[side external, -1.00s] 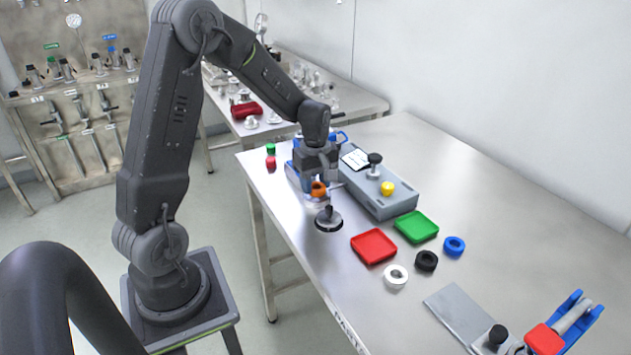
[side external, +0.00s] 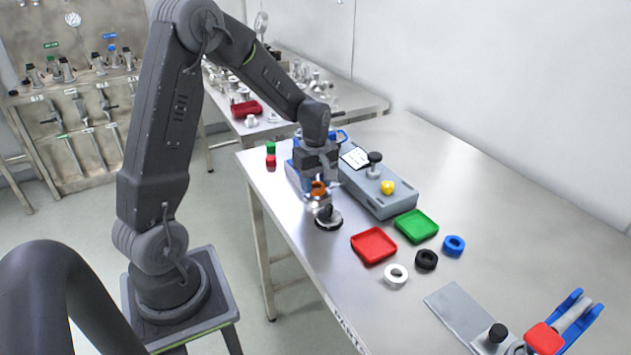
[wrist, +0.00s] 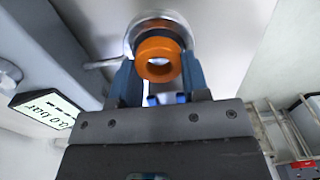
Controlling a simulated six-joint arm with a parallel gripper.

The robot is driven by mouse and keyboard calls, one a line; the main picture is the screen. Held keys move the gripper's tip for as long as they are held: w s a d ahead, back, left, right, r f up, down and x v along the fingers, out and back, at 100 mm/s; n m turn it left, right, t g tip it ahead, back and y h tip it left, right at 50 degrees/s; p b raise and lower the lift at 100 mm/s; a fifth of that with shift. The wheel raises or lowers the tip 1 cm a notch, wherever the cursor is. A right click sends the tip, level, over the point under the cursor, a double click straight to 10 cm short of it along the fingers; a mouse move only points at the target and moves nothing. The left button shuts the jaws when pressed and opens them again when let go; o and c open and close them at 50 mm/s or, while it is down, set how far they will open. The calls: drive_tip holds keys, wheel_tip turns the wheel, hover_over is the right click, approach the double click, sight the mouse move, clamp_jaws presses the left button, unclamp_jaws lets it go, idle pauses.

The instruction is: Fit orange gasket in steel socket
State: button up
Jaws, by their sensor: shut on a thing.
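The orange gasket (side external: 318,184) is a thick ring held low in my gripper (side external: 319,178). In the wrist view, the gasket (wrist: 158,46) sits between the two blue-grey fingers of my gripper (wrist: 160,70), with its hole facing the camera. The steel socket (side external: 316,203) is a pale metal ring directly below the gasket in the side view. In the wrist view, the socket rim (wrist: 161,17) curves around the far side of the gasket. I cannot tell whether the gasket touches the socket or is inside it.
A red tray (side external: 373,247), a green tray (side external: 416,227), and white (side external: 394,281), black (side external: 427,265) and blue (side external: 454,251) rings lie nearer.

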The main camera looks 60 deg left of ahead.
drive_tip(key=shift+f, duration=0.45)
idle(0.5)
drive_tip(key=o, duration=1.5)
drive_tip(key=shift+c, duration=0.2)
drive_tip(key=shift+r, duration=0.1)
drive_tip(key=shift+r, duration=3.45)
drive_tip(key=s+d+r+m+t, duration=0.2)
drive_tip(key=s+d+r+m, duration=0.3)
drive_tip(key=s+d+m, duration=0.3)
drive_tip(key=s+d+r+m+t, duration=0.3)
drive_tip(key=s+d+r+m, duration=0.3)
drive_tip(key=s+d+m, duration=0.2)
drive_tip(key=shift+d+m+t, duration=0.3)
drive_tip(key=shift+d+m, duration=0.7)
drive_tip(key=shift+d, duration=0.25)
